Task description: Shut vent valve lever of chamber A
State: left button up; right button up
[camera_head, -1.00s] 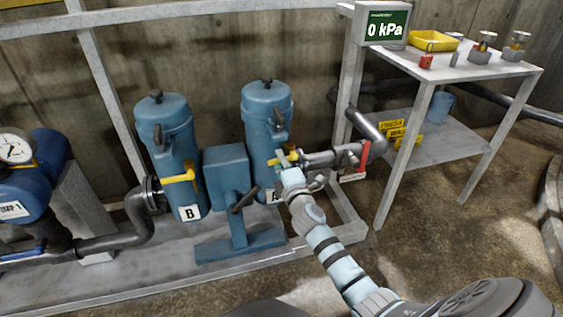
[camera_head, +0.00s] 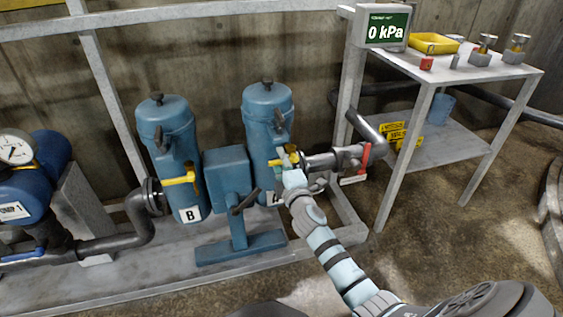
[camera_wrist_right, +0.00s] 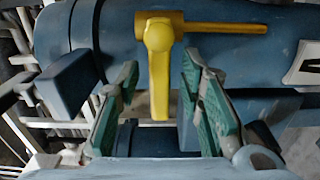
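Chamber A is a blue cylinder (camera_head: 267,105) with its label partly hidden behind my right arm. Its yellow vent valve lever (camera_head: 279,161) sits low on the front, partly covered by my right gripper (camera_head: 290,158). In the right wrist view, the yellow lever (camera_wrist_right: 159,85) hangs down in the picture from its hub, with a yellow stem running right. The green-padded fingers of my right gripper (camera_wrist_right: 160,68) are open, one on each side of the lever, with a gap on both sides. My left gripper is not in view.
Chamber B (camera_head: 168,135) stands left with its own yellow lever (camera_head: 178,180). A blue pedestal box (camera_head: 227,172) stands between the chambers. A dark pipe with a red-handled valve (camera_head: 365,157) is just right of my gripper. A metal table (camera_head: 465,70) stands at the right; the display reads 0 kPa.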

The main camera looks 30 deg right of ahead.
jog(key=shift+s, duration=0.2)
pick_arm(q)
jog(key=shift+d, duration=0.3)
pick_arm(e)
jog(key=v, duration=1.1)
jog(key=shift+s, duration=0.3)
jog(key=shift+a, duration=0.15)
